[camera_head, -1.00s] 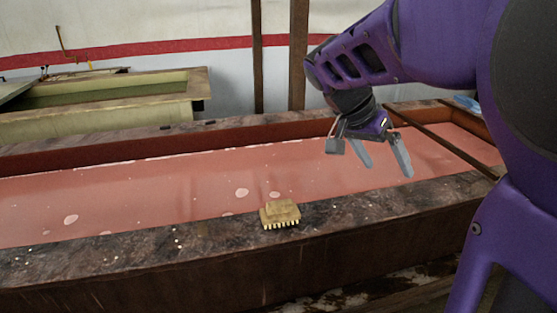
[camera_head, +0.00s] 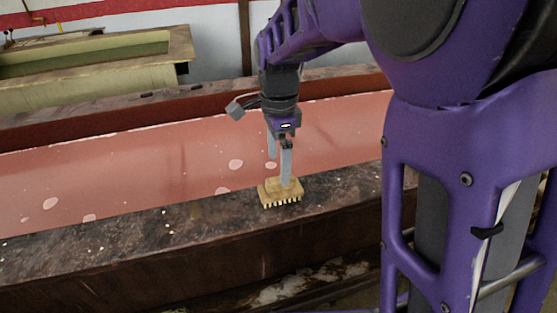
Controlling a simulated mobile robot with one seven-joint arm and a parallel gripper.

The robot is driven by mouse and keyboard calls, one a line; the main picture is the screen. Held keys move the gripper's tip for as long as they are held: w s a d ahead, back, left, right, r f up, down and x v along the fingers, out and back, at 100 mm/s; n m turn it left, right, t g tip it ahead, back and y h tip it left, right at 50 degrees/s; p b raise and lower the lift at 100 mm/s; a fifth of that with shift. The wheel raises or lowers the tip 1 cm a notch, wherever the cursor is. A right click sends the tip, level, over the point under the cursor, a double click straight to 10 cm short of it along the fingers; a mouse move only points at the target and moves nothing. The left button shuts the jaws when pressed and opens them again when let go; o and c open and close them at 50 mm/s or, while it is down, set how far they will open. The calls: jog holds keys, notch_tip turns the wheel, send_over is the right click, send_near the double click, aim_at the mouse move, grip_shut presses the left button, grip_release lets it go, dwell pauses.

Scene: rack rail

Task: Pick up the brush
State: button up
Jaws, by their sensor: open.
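The brush (camera_head: 279,194) is a small tan block with pale bristles along its lower front edge. It sits bristles down on the dark, worn front ledge (camera_head: 205,226) of the long trough. My gripper (camera_head: 279,170) points down over the brush, with its two grey fingers apart. The nearer finger reaches down in front of the brush's top and hides part of it. The other finger ends higher in the picture, behind the brush. I cannot tell whether either finger touches the brush.
The trough's pinkish-red bed (camera_head: 120,165) lies behind the ledge, with pale spots on it. A cream-coloured tank (camera_head: 95,87) stands at the back left. The ledge left of the brush is clear apart from small flecks.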

jog(key=f, duration=0.5)
jog(key=f+b, duration=0.1)
jog(key=f, duration=0.1)
jog(key=shift+w+d+f, duration=0.2)
jog(key=shift+w+f, duration=0.05)
grip_shut()
notch_tip(320, 180, up, 10)
jog(key=shift+r+p, duration=0.1)
jog(key=shift+p, duration=0.65)
jog(key=c, duration=0.7)
grip_release()
jog(key=c, duration=0.6)
jog(key=shift+p, duration=0.3)
